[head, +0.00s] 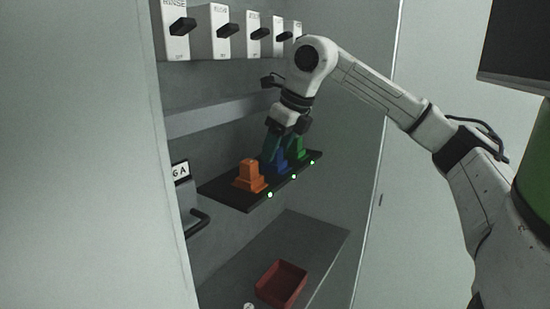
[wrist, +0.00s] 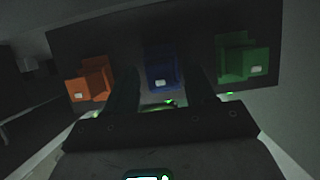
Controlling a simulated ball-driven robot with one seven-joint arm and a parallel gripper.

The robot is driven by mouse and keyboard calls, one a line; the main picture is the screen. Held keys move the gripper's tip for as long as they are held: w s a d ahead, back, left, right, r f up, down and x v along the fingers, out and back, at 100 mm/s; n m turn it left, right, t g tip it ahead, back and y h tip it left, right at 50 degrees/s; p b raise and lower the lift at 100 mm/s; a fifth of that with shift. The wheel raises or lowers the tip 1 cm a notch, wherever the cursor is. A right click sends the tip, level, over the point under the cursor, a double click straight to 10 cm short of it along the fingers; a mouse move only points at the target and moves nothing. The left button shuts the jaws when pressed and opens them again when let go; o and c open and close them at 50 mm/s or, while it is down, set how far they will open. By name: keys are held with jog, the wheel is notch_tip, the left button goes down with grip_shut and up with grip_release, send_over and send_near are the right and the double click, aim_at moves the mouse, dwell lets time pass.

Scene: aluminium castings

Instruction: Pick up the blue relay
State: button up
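The blue relay (head: 280,164) sits upright on a dark shelf (head: 228,198), between an orange relay (head: 250,176) and a green relay (head: 298,148). My gripper (head: 279,140) is above it, reaching down from the right, and hides its upper part in the head view. In the wrist view the blue relay (wrist: 161,72) lies between my two fingers (wrist: 164,80), with a gap on each side. The gripper is open and holds nothing. How far the fingertips reach down beside the relay is hard to tell.
The orange relay (wrist: 92,80) and green relay (wrist: 243,58) flank the fingers closely in the wrist view. Green lights line the shelf's front edge. Switches (head: 221,32) are above. A red tray (head: 281,284) rests on the lower surface. A black handle (head: 197,222) is at the left.

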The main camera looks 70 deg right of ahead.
grip_shut()
jog(key=shift+r, duration=0.1)
dwell(0.3)
